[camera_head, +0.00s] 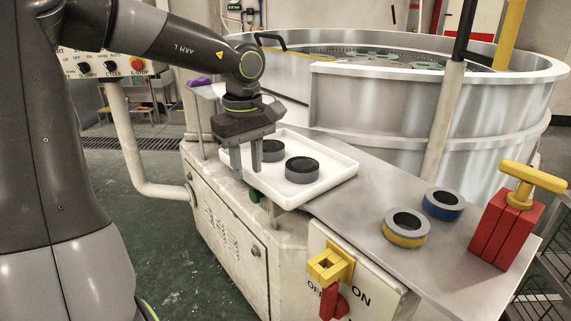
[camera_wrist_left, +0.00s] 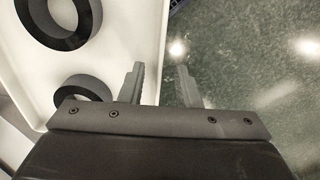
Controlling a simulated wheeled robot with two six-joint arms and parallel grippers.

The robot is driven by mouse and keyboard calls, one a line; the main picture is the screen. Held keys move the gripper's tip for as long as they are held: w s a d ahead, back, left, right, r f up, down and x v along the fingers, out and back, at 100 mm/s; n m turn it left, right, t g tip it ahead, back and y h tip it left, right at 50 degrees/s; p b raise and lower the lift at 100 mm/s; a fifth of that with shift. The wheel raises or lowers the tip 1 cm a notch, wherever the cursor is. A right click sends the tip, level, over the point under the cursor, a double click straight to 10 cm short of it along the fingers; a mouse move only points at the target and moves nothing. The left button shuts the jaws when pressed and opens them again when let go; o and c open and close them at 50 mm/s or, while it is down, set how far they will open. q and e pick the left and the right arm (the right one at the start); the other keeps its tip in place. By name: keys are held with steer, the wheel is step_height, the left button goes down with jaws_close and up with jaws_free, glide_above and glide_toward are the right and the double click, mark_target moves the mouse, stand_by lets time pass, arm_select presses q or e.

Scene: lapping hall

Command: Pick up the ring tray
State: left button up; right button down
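The ring tray (camera_head: 331,180) is a white, shallow, rimmed tray on the left part of the metal bench. Two dark grey rings lie in it, a near one (camera_head: 302,170) and a far one (camera_head: 272,151). My left gripper (camera_head: 246,171) points down at the tray's left edge. The left wrist view shows its fingers (camera_wrist_left: 160,80) apart, with the tray's white rim (camera_wrist_left: 158,60) running between them; one finger is over the tray side, the other over the floor side. I cannot tell whether they touch the rim. My right gripper is not in view.
A yellow-banded ring (camera_head: 405,228) and a blue-banded ring (camera_head: 443,203) lie on the bench (camera_head: 350,212) to the right, beside a red block with a yellow handle (camera_head: 503,225). A large round metal machine (camera_head: 400,115) stands behind. A yellow-and-red switch (camera_head: 330,268) juts from the front.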

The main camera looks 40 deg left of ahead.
arm_select(q)
steer(key=shift+f, duration=0.35)
jaws_close()
steer(key=shift+w+r, duration=0.1)
steer(key=shift+r, duration=0.15)
